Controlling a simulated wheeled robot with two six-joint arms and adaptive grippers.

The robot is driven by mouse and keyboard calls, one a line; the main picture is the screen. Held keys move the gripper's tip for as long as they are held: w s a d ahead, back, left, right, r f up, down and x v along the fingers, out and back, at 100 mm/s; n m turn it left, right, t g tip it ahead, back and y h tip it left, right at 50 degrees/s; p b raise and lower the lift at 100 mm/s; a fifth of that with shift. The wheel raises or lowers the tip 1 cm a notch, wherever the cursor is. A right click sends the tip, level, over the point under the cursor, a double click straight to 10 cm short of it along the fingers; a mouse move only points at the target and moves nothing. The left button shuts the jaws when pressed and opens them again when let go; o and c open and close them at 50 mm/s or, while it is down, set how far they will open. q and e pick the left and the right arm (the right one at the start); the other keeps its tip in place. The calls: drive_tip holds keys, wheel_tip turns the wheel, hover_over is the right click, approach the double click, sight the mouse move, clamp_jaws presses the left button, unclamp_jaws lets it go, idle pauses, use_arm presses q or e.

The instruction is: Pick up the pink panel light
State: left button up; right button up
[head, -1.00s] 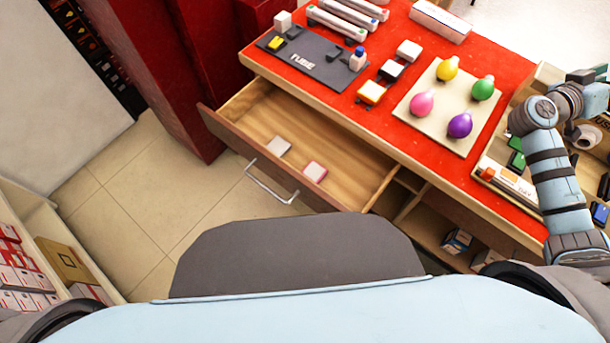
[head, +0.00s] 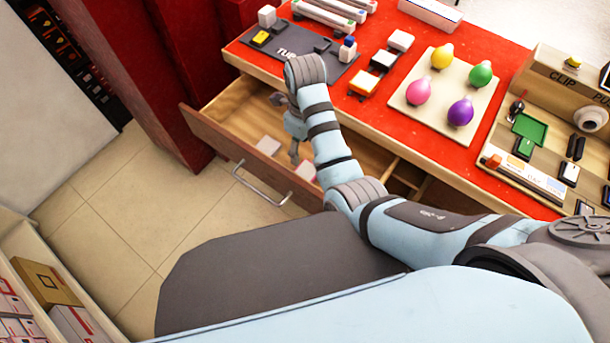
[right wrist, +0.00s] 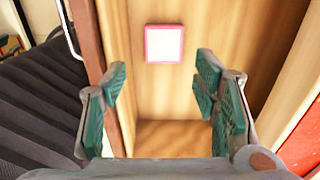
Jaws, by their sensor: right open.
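The pink panel light (right wrist: 164,43) is a small square with a white face and a pink rim. It lies flat on the wooden floor of the open drawer (head: 190,115). In the head view the pink panel light (head: 306,171) is partly hidden by my right arm. My right gripper (right wrist: 163,75) is open and empty over the drawer, its teal-padded fingers spread. In the right wrist view the light shows beyond the fingertips, roughly centred between them and not touched. My left gripper is not in view.
A whitish panel (head: 268,145) lies in the drawer left of the pink one. The drawer front has a metal handle (head: 262,186). The red tabletop (head: 385,120) above holds a board with several coloured bulbs (head: 420,91), tube lights and small blocks.

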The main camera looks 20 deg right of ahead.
sight(307, 171)
drive_tip(key=f+b, duration=0.1)
drive_tip(key=f, duration=0.2)
drive_tip(key=f+b, duration=0.1)
drive_tip(key=f, duration=0.3)
drive_tip(key=f+b, duration=0.1)
drive_tip(key=f, duration=0.3)
drive_tip(key=shift+d, duration=0.35)
drive_tip(key=c, duration=0.8)
drive_tip(key=shift+r, duration=0.15)
